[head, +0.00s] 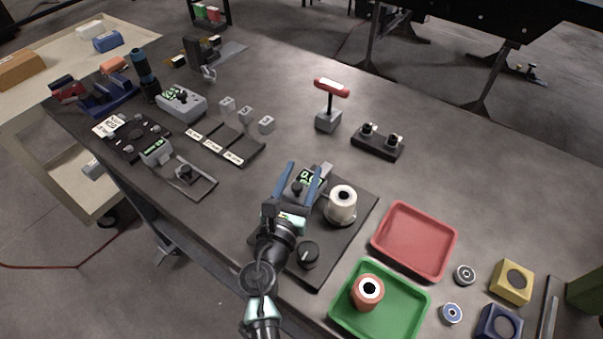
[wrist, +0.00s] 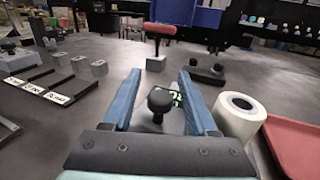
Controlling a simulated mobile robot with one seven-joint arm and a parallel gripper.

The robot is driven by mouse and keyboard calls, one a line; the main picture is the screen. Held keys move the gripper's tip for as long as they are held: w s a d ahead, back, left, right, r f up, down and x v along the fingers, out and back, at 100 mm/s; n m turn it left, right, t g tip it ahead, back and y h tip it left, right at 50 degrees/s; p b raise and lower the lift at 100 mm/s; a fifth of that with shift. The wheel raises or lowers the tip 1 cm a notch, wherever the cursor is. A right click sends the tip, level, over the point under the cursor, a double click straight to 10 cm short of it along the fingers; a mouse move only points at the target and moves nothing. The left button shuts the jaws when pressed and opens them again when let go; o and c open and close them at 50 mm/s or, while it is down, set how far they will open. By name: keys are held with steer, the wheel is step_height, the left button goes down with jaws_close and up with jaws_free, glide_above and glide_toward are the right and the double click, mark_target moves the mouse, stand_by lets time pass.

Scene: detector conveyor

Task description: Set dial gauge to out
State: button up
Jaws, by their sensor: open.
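My gripper (head: 303,171) is open, its two blue fingers apart above a dark plate (head: 360,208). In the wrist view its fingertips (wrist: 160,74) stand on either side of a round black knob (wrist: 160,100). The knob also shows in the head view (head: 297,187), between the fingers; I cannot tell whether they touch it. Just behind the knob is a grey block with a green-digit display (head: 312,178), seemingly the dial gauge; its digits are partly hidden. No mark reading "out" is legible.
A cream ring-topped cylinder (head: 341,204) stands right of my gripper, and a black dial knob (head: 308,254) sits in front. A red tray (head: 414,240) and a green tray (head: 385,325) holding an orange cylinder (head: 367,293) lie to the right. A red-handled T-post (head: 331,88) stands behind.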

steer(key=shift+c, duration=0.2)
jaws_close()
stand_by(1.3)
